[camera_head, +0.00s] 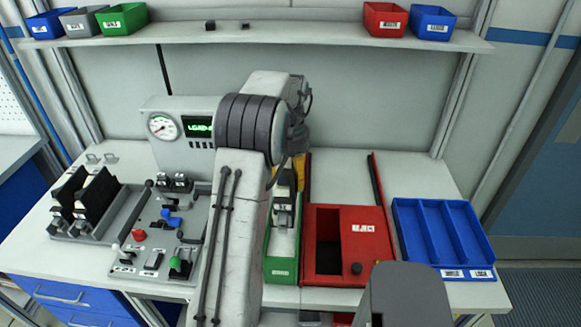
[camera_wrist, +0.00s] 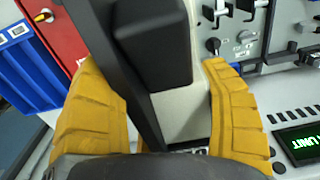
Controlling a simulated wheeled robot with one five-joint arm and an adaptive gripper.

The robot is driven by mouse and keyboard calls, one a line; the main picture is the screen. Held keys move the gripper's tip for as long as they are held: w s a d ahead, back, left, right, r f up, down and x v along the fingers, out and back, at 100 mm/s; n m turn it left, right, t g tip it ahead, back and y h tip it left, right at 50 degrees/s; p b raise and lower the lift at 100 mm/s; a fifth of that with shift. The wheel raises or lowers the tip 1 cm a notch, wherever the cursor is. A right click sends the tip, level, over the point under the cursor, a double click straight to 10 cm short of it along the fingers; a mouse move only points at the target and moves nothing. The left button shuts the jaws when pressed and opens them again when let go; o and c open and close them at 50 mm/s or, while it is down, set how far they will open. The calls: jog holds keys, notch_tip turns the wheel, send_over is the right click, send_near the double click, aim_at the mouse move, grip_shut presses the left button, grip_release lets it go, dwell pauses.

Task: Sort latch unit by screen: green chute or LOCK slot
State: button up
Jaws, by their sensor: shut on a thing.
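My gripper (camera_wrist: 152,75) is shut on the black latch unit (camera_wrist: 150,40), with a yellow finger on each side of it in the wrist view. In the head view my arm hides most of the gripper, and only a bit of yellow shows above the back of the green chute (camera_head: 279,271). A grey and black part shows at the chute, partly hidden by my arm. The screen (camera_head: 198,127) shows green letters, apparently starting "LOAD"; in the wrist view its end (camera_wrist: 305,146) reads "UNIT". The blue tray (camera_head: 398,222) has several slots; its right front label appears to read LOCK.
A red box (camera_head: 365,270) with a black knob stands between chute and tray. A test panel (camera_head: 130,255) with levers and a rack (camera_head: 95,232) holding black units lie left. A shelf (camera_head: 290,34) with small bins runs above. Bare table shows behind the blue tray.

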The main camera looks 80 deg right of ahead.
aim_at(291, 163)
jog(key=shift+f, duration=1.7)
jog(key=shift+f+b, duration=1.2)
jog(key=shift+f, duration=0.65)
jog(key=o, duration=1.4)
jog(key=shift+c, duration=0.2)
jog(key=shift+f, duration=0.1)
notch_tip(291, 163, up, 12)
jog(key=shift+r, duration=0.1)
